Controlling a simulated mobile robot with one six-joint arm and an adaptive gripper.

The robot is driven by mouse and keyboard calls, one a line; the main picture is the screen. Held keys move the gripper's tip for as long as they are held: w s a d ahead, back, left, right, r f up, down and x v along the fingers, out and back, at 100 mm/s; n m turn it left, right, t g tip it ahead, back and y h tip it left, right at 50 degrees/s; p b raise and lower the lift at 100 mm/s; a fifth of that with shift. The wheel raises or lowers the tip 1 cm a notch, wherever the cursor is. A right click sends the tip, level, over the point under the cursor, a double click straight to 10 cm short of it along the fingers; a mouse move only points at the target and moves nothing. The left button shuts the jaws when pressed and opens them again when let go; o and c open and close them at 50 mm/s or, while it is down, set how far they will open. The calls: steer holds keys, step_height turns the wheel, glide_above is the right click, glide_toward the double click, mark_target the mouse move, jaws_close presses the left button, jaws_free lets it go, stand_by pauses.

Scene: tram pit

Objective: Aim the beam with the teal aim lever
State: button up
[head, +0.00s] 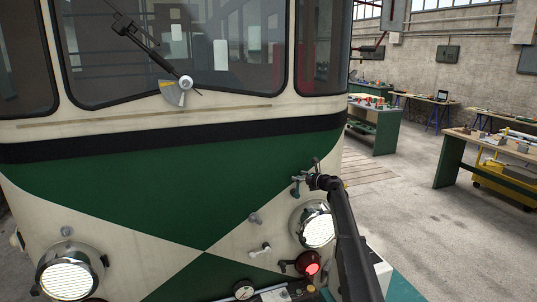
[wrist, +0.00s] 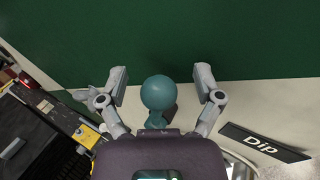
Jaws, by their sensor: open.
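The teal aim lever shows in the wrist view as a round teal knob (wrist: 159,92) on a short stem, in front of the tram's green and cream panel. My gripper (wrist: 161,74) is open, with one finger on each side of the knob and a visible gap on both sides. The lever's base is partly hidden behind the gripper body.
A black "Dip" label (wrist: 262,143) is on the panel right of the knob. In the head view a grey knob (head: 255,217), a pale handle (head: 261,250) and a red lamp (head: 307,263) sit below and left of my gripper. Workbenches (head: 374,122) stand at the right.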

steer(key=shift+r+p, duration=3)
steer(key=shift+r, duration=0.5)
steer(key=shift+r, duration=0.1)
